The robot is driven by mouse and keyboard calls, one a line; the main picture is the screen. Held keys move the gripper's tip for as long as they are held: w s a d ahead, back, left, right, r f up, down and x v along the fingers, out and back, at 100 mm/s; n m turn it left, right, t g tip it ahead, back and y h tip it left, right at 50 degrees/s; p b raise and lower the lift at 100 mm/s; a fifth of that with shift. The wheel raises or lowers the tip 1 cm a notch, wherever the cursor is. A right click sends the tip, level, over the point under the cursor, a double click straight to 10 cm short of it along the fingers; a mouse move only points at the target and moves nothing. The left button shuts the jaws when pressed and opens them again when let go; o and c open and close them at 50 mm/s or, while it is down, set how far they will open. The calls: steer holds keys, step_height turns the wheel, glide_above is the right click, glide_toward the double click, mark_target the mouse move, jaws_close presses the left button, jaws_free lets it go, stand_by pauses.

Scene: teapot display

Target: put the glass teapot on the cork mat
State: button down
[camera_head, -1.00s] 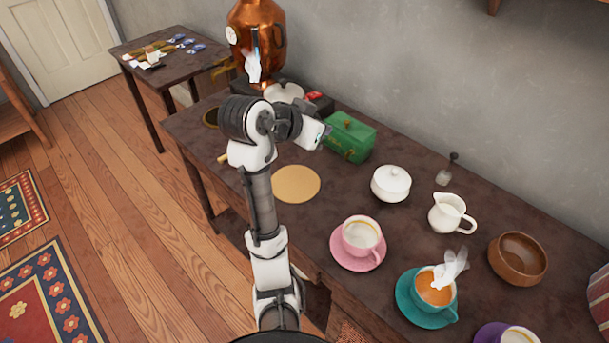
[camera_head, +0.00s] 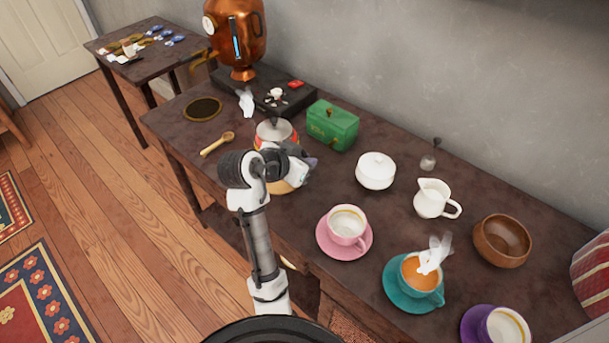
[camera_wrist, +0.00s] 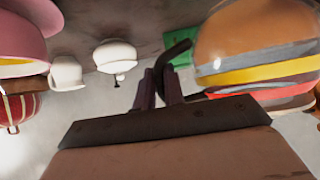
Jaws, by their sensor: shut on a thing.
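The glass teapot (camera_head: 275,130) has a pale lid and red and yellow bands. It appears upright at the cork mat (camera_head: 282,187), partly behind my gripper (camera_head: 304,160) and wrist. In the wrist view the teapot (camera_wrist: 255,50) fills the upper right, with tan, yellow, grey and red bands. My gripper (camera_wrist: 160,88) is shut on its dark curved handle (camera_wrist: 176,55). Only the near edge of the round tan mat shows in the head view. The teapot's base is hidden there, so I cannot tell whether it touches the mat.
A green box (camera_head: 333,125) stands close behind the teapot. A wooden spoon (camera_head: 218,144) lies left. A copper samovar (camera_head: 236,35) and black stand (camera_head: 265,90) are at the back.

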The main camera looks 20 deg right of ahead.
steer(key=shift+f, duration=2.8)
steer(key=shift+f, duration=0.1)
steer(key=c, duration=1.5)
jaws_free()
steer(key=shift+f, duration=0.1)
steer(key=b+v, duration=0.1)
steer(key=v, duration=1.1)
